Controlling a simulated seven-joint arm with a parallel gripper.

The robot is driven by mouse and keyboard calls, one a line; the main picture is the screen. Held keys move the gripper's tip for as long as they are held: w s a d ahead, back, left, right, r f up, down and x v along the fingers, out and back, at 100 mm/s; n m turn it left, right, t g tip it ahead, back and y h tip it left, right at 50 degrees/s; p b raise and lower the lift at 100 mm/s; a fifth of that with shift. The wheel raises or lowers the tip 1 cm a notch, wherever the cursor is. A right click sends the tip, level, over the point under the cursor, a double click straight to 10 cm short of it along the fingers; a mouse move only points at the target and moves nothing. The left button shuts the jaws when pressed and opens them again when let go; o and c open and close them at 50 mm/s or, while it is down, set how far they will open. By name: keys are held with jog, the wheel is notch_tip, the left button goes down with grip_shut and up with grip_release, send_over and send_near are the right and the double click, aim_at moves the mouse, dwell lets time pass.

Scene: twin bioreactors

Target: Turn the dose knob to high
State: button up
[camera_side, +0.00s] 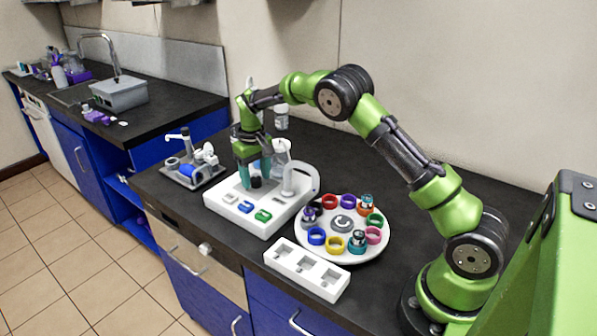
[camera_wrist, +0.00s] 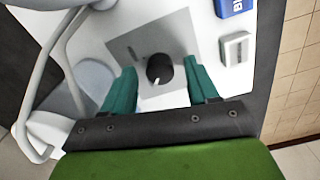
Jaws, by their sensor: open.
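The dose knob (camera_wrist: 159,69) is small, round and black, with a white pointer mark at its lower edge in the wrist view. It stands on a grey square plate (camera_wrist: 135,48) on the white base unit (camera_side: 238,222). In the side view the knob (camera_side: 256,182) shows low by my fingertips. My gripper (camera_wrist: 162,70) is open, with one teal finger on each side of the knob. Gaps show between the fingers and the knob in the wrist view. Any lettering on the plate is too small to read.
A grey button (camera_wrist: 236,48) and a blue button (camera_wrist: 236,7) sit right of the knob. A curved white spout (camera_side: 290,180) and glass vessel rise close to my gripper. A round carousel (camera_side: 345,257) of coloured rings and a white holder (camera_side: 318,284) stand to the right.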

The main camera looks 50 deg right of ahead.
jog(key=shift+f, duration=0.3)
jog(key=c, duration=1)
jog(key=shift+c, duration=0.2)
